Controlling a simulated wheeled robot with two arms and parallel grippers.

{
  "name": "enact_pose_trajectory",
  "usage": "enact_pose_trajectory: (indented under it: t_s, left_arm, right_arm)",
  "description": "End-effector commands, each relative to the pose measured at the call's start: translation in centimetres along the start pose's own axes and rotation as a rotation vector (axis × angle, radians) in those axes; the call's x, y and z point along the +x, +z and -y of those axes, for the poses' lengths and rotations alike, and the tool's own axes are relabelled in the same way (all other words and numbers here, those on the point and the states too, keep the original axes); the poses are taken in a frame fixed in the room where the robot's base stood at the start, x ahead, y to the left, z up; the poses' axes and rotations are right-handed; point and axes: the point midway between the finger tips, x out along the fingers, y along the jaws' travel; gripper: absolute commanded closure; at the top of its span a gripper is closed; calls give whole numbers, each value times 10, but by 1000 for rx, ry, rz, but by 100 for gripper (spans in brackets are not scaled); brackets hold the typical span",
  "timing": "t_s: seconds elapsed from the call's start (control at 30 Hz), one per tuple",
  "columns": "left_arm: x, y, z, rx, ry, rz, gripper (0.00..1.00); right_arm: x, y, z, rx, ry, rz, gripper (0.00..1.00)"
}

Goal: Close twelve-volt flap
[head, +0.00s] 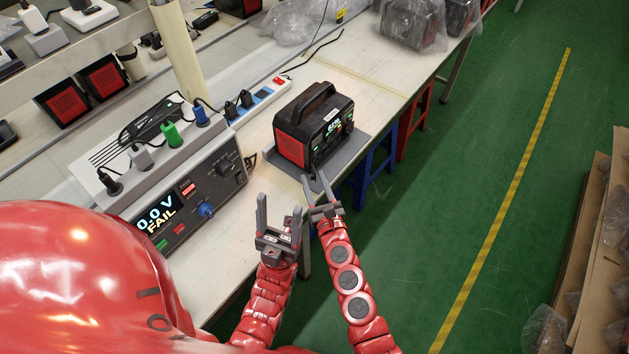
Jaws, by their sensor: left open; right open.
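The power station (292,147) is a black box with red side panels and a top handle. It stands upright on a grey plate (352,150) on the workbench. Its front faces right and downward in the head view, with a lit green display and small lights. The twelve-volt flap is too small to make out, so I cannot tell its position. My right gripper (315,177) is open and empty, close to the lower front corner of the power station; I cannot tell if it touches. My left gripper (279,204) is open and empty, lower and further from it.
A tester (190,195) reading "0.0 V FAIL" stands left of my grippers. A power strip (262,97) and cables lie behind the power station. Bagged units (410,22) stand at the far bench end. Green floor at right is clear up to the cardboard (594,240).

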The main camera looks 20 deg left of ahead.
Motion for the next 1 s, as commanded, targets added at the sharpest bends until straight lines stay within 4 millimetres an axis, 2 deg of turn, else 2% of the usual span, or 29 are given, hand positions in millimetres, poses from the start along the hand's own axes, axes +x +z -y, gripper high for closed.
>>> enact_pose_trajectory:
  t_s: [0.07,0.3,1.0]
  left_arm:
    - [0,0,0,0,0,0,36]
    - [0,0,0,0,0,0,36]
    - [0,0,0,0,0,0,36]
  right_arm:
    - [0,0,0,0,0,0,57]
    - [0,0,0,0,0,1,100]
    - [0,1,0,0,3,1,100]
